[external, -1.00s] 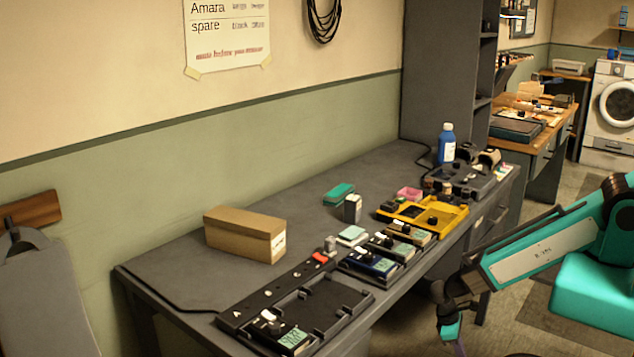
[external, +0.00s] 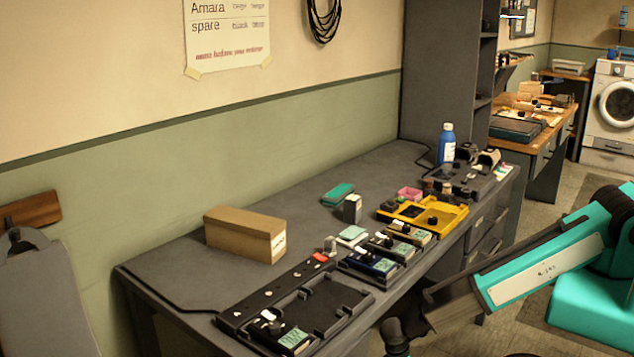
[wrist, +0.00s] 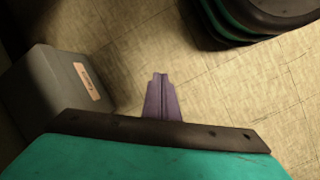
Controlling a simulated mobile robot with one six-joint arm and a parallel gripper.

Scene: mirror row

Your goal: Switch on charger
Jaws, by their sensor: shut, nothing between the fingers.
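A black charger tray (external: 335,302) lies at the near left end of the grey desk, with a device with a green label (external: 293,338) in its front bay. A dark strip (external: 262,300) runs along the tray's wall side, with a small red part (external: 320,257) at its far end that looks like a switch; its position is too small to tell. My gripper (wrist: 159,78) is shut and empty above the tiled floor in the wrist view. In the external view my wrist is low in front of the desk, and the fingertips are cut off or hidden.
A cardboard box (external: 240,237) stands behind the strip. Several labelled devices, a yellow tray (external: 447,217) and a blue bottle (external: 446,143) stand farther along the desk. In the wrist view, a grey box (wrist: 62,95) with an orange label stands at left.

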